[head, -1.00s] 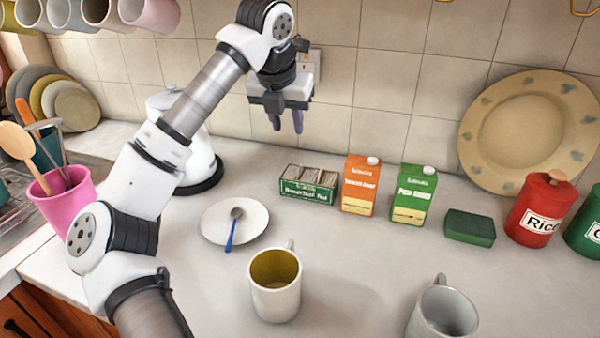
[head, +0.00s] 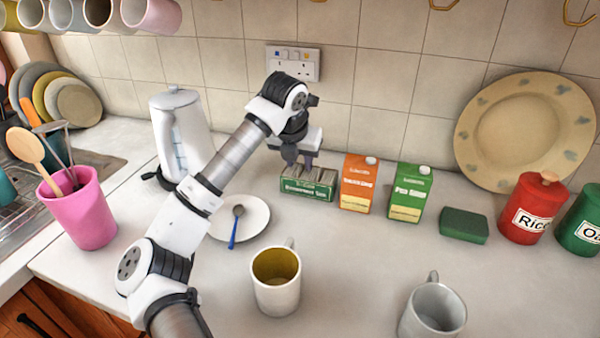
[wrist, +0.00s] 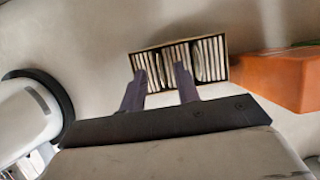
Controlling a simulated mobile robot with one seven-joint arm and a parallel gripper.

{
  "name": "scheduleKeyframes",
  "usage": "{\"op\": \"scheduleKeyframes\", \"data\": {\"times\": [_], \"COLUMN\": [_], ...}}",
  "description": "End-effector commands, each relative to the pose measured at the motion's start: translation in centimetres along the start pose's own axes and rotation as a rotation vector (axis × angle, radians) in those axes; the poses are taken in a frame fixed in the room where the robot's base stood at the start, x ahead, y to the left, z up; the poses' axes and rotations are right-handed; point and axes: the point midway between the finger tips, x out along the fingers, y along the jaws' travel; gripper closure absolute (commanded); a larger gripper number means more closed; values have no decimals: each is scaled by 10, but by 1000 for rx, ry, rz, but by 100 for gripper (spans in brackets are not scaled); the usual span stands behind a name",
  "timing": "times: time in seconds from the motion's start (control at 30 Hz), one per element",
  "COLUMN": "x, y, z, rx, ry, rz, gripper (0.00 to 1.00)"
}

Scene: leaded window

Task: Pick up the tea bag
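The tea bags stand in rows inside a small green box (head: 306,190) on the counter near the back wall. In the wrist view the box is seen from above, with several pale tea bags (wrist: 207,60) in its compartments. My gripper (head: 299,163) is over the box, pointing down. In the wrist view my gripper (wrist: 160,82) has its two fingers apart, with the tips at the box's near edge and over its middle. I see a gap between the fingers. Whether a tea bag lies between the tips is hard to tell.
An orange carton (head: 358,184) stands close to the right of the box, with a green carton (head: 411,193) beyond it. A white kettle (head: 182,130) is to the left. A saucer with a spoon (head: 255,220) and a mug (head: 276,290) are in front.

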Motion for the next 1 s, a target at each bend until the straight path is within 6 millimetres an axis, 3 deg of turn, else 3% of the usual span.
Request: {"op": "scheduleKeyframes", "data": {"times": [0.2, 0.47, 1.0], "x": [1, 1, 1], "y": [0, 0, 0], "z": [0, 0, 0], "rx": [1, 1, 1], "ry": [0, 0, 0], "rz": [0, 0, 0], "gripper": [68, 100, 100]}}
